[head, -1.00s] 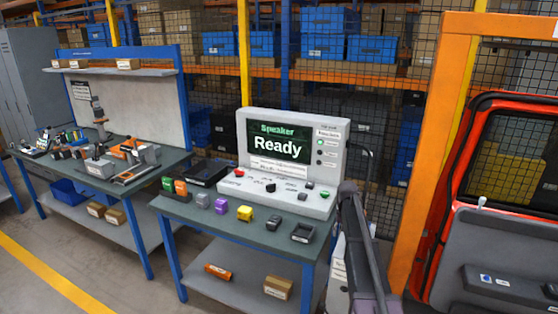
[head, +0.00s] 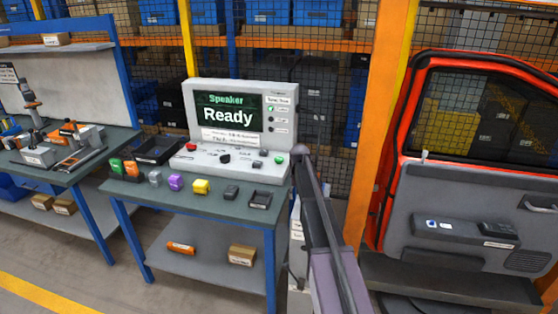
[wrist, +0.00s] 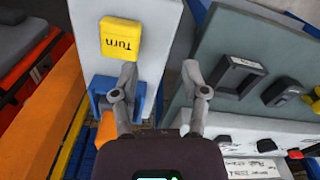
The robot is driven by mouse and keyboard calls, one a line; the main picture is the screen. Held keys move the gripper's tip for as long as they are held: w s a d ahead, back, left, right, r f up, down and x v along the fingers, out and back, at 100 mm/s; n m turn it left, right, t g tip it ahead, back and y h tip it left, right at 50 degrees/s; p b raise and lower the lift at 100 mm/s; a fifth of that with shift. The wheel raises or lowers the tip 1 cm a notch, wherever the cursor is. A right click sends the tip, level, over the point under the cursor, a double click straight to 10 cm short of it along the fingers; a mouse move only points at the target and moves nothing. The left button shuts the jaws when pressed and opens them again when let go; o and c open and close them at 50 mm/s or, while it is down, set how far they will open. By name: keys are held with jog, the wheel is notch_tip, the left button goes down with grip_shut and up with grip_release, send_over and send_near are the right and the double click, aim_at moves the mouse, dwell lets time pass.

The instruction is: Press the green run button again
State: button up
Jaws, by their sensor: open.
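The green run button (head: 279,160) sits at the right end of the sloping panel of the grey-white console (head: 184,110). The console's screen (head: 228,113) reads "Speaker" and "Ready". A red button (head: 190,147) is at the panel's left end, with black knobs between. My arm rises in front of the bench's right end in the head view; the gripper itself cannot be made out there. In the wrist view my gripper (wrist: 160,72) is open and empty, its fingers apart, beside the bench. I cannot pick out the green button for certain in the wrist view.
A yellow "Turn" piece (wrist: 121,38) lies ahead of my fingers. An orange post (head: 384,130) and a red-framed door (head: 400,150) stand right.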

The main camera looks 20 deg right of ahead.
grip_shut()
dwell(1.1)
